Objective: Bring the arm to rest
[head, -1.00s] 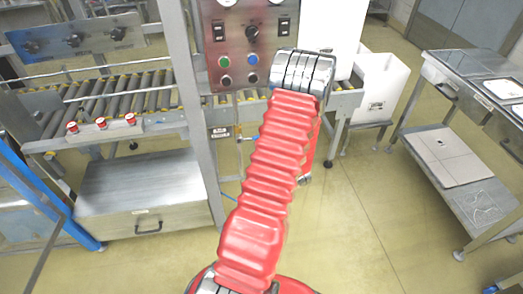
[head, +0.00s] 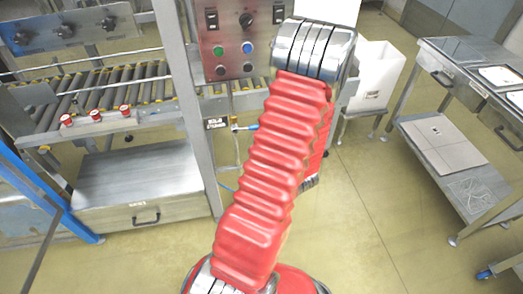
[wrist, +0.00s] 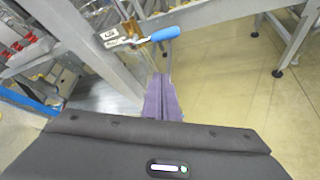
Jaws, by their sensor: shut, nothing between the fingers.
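My red-sleeved arm fills the middle of the head view, folded, with its silver elbow raised in front of the control panel. My gripper (wrist: 162,98) shows in the wrist view as two purple-grey fingers pressed together, with nothing between them. In the head view the gripper is hidden behind the arm. In the wrist view the fingers point toward a blue-handled valve (wrist: 166,33) beside the grey post. I cannot tell how far apart they are.
The control panel (head: 229,63) and a roller conveyor (head: 100,92) stand ahead and left. A steel drawer cabinet (head: 150,178) is below the conveyor. A white bin (head: 376,72) and a steel table (head: 452,85) are to the right. The floor between is clear.

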